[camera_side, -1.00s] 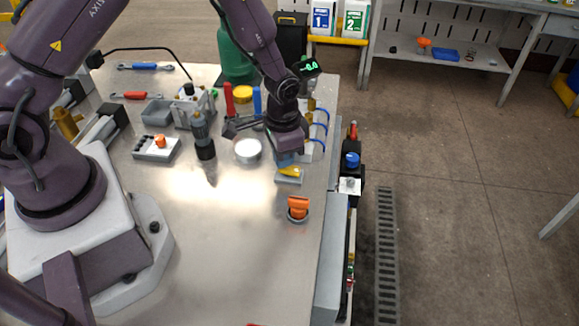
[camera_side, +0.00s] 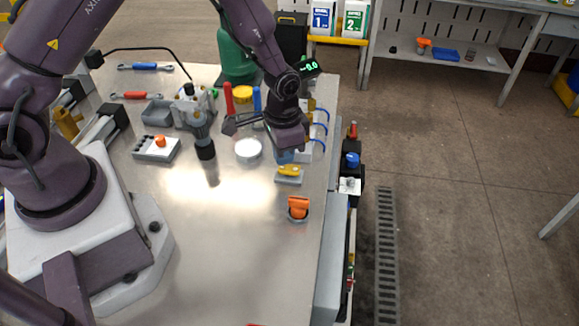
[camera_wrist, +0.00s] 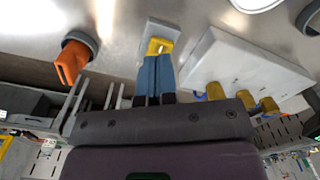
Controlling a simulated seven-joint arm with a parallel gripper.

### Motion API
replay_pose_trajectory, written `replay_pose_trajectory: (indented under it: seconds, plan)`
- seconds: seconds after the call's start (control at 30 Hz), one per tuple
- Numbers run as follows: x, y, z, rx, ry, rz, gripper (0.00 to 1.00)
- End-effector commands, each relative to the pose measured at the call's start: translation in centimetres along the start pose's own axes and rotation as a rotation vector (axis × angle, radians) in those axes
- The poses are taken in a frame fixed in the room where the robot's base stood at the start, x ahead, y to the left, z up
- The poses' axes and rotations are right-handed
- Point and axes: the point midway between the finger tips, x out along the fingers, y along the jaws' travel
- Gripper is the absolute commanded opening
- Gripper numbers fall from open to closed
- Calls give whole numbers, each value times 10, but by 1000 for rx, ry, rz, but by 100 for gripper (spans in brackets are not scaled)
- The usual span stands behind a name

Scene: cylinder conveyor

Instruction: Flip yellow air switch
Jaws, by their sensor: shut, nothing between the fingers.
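The yellow air switch (camera_side: 289,170) is a small yellow lever on a grey base plate (camera_side: 287,180) near the table's right edge. In the wrist view the yellow lever (camera_wrist: 158,46) shows just beyond my fingertips. My gripper (camera_side: 285,157) points down just behind the switch in the side view. Its blue fingers (camera_wrist: 156,72) are shut together with nothing between them. The fingertips are at or very close to the lever; I cannot tell whether they touch it.
An orange switch (camera_side: 298,207) stands nearer the camera. A white block with brass fittings (camera_wrist: 240,70) and blue tubes is beside my gripper. A round white-topped cylinder (camera_side: 247,149) and a black-and-grey tool (camera_side: 204,145) stand to the left.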

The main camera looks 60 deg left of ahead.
Motion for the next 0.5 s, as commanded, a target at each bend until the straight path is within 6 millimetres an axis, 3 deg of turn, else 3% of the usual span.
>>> replay_pose_trajectory:
  seconds: [0.5]
  plan:
    - [-42,0,0,0,1,0,0]
